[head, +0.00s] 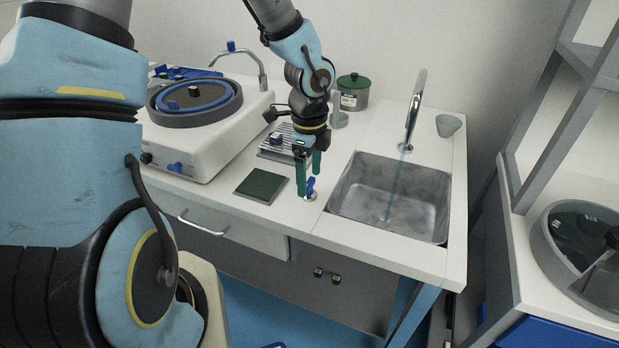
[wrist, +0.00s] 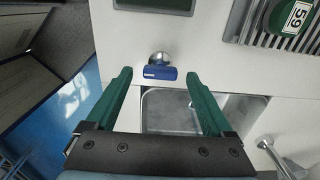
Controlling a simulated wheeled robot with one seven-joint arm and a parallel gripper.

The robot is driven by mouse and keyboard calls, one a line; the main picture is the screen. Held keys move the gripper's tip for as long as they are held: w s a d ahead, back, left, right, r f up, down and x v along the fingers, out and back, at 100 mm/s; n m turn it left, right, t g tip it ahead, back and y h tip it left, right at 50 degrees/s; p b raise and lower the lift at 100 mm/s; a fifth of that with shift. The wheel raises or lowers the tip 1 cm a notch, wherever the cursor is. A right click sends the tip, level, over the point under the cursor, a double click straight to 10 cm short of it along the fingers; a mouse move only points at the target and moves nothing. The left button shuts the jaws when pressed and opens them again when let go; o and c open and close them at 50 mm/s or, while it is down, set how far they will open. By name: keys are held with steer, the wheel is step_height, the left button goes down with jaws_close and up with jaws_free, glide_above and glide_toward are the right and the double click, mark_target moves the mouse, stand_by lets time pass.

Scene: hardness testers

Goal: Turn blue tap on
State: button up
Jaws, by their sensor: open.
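The blue tap (head: 310,185) is a small blue handle on a silver base at the front edge of the counter, just left of the sink. In the wrist view the blue handle (wrist: 160,73) lies crosswise, with its chrome base behind it. My gripper (head: 308,182) points down over the tap and is open. In the wrist view its green fingers stand left and right of the handle with gaps, and nothing is held. A thin bluish stream of water (head: 396,182) runs from the faucet (head: 415,105) into the sink (head: 420,200).
A dark green pad (head: 262,185) lies left of the tap. A polishing machine (head: 205,135) stands further left. A green-lidded jar (head: 353,92) is at the back and a grey cup (head: 448,125) at the back right. A shelf unit (head: 530,160) stands right.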

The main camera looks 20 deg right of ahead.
steer(key=shift+f, duration=0.4)
steer(key=shift+c, duration=0.2)
steer(key=c, duration=1.3)
